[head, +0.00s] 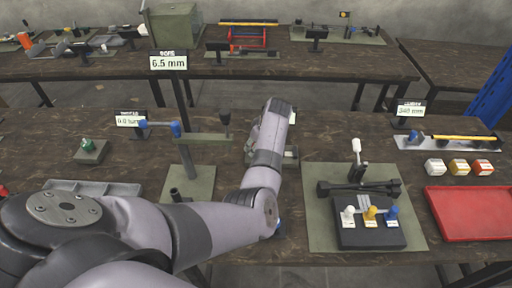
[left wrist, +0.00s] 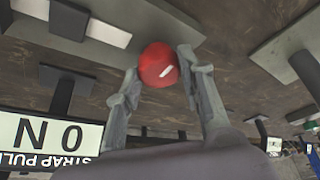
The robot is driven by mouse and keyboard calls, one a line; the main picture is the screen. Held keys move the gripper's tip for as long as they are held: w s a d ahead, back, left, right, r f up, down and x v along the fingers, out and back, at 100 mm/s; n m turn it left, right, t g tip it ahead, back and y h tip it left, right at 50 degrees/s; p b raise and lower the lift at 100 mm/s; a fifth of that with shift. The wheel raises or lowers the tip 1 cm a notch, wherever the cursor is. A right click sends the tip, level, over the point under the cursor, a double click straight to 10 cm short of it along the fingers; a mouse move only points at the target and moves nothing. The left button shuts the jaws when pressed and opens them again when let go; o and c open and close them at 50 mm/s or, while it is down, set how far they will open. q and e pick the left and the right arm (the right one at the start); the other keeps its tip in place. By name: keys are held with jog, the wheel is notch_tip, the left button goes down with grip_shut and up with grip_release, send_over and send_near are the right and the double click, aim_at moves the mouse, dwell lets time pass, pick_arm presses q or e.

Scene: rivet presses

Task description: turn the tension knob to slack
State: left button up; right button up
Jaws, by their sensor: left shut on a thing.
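The tension knob (left wrist: 158,65) is a red round knob with a white mark on its face, seen in the left wrist view. My left gripper (left wrist: 159,68) has one finger on each side of it and is shut on it. In the head view my left arm bends over the bench, and its wrist hides the gripper and the knob. A strap pull sign (left wrist: 45,135) shows upside down in the left wrist view and reads 0 N. My right gripper is not in view.
A press post on a green plate (head: 203,190) stands left of my forearm. To the right are a green mat (head: 315,180), a black block with coloured pegs (head: 370,237) and a red tray (head: 470,212). A grey tray (head: 95,187) lies at the left.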

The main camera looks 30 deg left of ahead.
pick_arm(q)
jog(key=shift+c, duration=0.2)
jog(key=o, duration=1.2)
jog(key=shift+c, duration=0.2)
jog(key=shift+r, duration=0.1)
jog(key=w+v, duration=0.1)
jog(key=v, duration=1)
jog(key=shift+s+d+r, duration=0.2)
jog(key=shift+s+r, duration=0.2)
jog(key=shift+s, duration=0.1)
